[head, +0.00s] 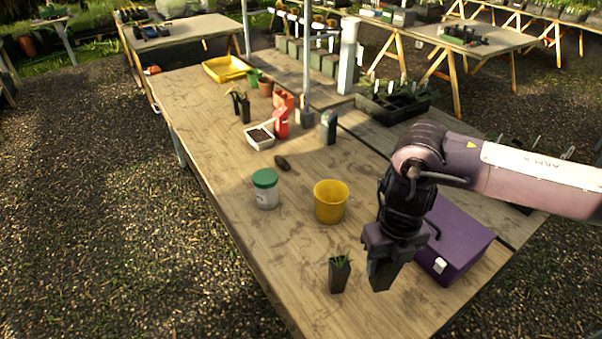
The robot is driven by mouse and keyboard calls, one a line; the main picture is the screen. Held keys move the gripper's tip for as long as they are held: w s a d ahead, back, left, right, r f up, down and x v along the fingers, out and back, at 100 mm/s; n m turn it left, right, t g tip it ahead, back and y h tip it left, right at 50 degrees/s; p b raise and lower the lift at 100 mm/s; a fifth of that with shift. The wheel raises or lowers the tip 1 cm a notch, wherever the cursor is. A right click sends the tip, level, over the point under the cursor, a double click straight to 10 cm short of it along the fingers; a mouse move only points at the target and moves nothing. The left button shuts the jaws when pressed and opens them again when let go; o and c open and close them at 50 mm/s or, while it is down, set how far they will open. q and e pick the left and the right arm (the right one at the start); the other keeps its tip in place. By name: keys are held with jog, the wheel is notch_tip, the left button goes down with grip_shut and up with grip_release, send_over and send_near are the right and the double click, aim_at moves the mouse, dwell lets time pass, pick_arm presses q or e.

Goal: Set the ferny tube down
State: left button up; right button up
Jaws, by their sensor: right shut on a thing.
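My right gripper (384,272) points down over the near right part of the bench. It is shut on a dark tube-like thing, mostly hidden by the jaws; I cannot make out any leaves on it. A black tapered tube with thin, ferny green leaves (340,275) stands upright just left of the gripper, with a gap between them. I cannot tell from this view whether the held thing is a second ferny tube. My left gripper is not in view.
A yellow pot (331,203) and a green-lidded tub (265,190) stand left of the gripper. A purple box (458,238) sits close on its right. A metal post (306,70) rises farther back. The bench's near left part is bare.

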notch_tip(320, 180, down, 20)
jog(key=b, duration=0.3)
dwell(0.3)
jog(key=shift+f+b, duration=0.2)
jog(key=shift+b, duration=0.1)
jog(key=o, duration=1.1)
jog(key=shift+c, duration=0.2)
jog(key=shift+r, duration=0.1)
